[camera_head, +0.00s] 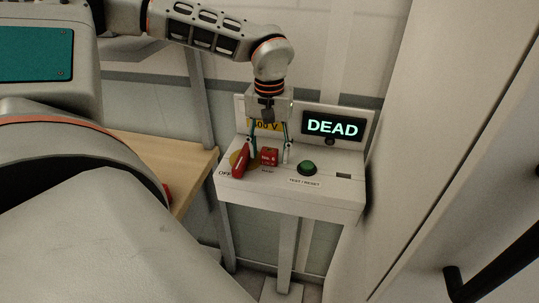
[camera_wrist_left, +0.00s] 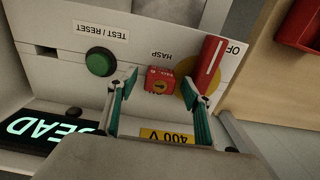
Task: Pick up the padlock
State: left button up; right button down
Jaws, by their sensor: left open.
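The small red padlock (camera_head: 269,157) sits on top of the light grey control box, at the spot labelled HASP. It also shows in the left wrist view (camera_wrist_left: 160,80), with its dark keyhole visible. My left gripper (camera_head: 270,153) points down over the box with its fingers open. In the left wrist view its teal-lined fingers (camera_wrist_left: 160,92) frame the padlock from both sides, with gaps visible. I cannot tell exactly how high the fingertips are above the box top. My right gripper is not in view.
A red switch handle (camera_head: 240,162) on a yellow disc stands close left of the padlock. A green TEST / RESET button (camera_head: 307,168) is to the right. A display (camera_head: 333,126) behind reads DEAD. A wooden table (camera_head: 190,160) with a red container (camera_wrist_left: 300,25) stands beside the box.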

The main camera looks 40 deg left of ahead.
pick_arm(q)
jog(key=shift+f, duration=0.1)
jog(key=c, duration=1.3)
jog(key=shift+o, duration=0.2)
